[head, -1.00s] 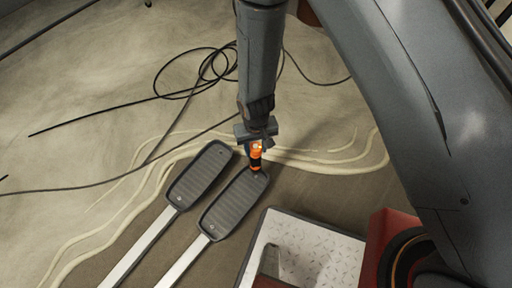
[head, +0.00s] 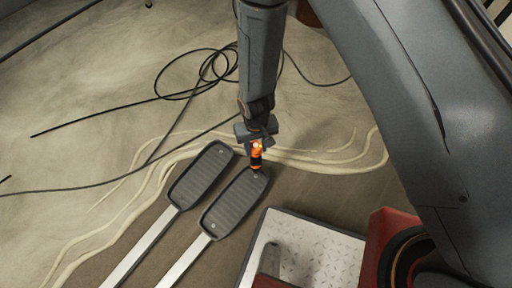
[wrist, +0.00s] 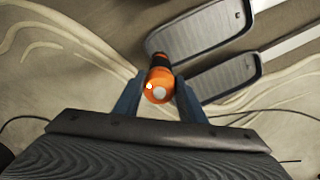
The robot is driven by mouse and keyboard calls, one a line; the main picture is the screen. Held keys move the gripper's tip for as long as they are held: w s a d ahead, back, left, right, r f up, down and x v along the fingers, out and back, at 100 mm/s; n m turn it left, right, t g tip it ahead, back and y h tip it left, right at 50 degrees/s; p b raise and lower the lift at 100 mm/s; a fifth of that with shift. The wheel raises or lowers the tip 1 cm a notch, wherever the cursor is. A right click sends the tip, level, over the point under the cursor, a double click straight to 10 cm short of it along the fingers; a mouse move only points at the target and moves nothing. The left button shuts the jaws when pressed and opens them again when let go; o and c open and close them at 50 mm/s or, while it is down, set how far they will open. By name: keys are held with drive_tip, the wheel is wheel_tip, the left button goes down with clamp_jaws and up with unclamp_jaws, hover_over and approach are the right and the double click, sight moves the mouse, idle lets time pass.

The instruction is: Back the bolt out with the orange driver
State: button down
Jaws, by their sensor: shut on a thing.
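The orange driver (head: 256,152) with a black lower end is held by my gripper (head: 256,145) over the far end of the right foot pedal (head: 236,203). In the wrist view the driver (wrist: 159,85) sits between the two blue-grey fingers of my gripper (wrist: 159,92), which are shut on it. Its black end points at the pedal (wrist: 200,32) there. A small light spot near the other end of the pedal (head: 213,227) may be a fastener.
The left foot pedal (head: 201,174) lies alongside, with a small spot at each end. A metal tread-plate platform (head: 318,256) stands at the lower right by a red and black part (head: 392,245). Loose black cable (head: 175,93) lies on the floor behind.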

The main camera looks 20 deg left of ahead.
drive_tip(key=shift+r+p, duration=2.85)
drive_tip(key=shift+r, duration=1)
drive_tip(key=shift+w, duration=0.1)
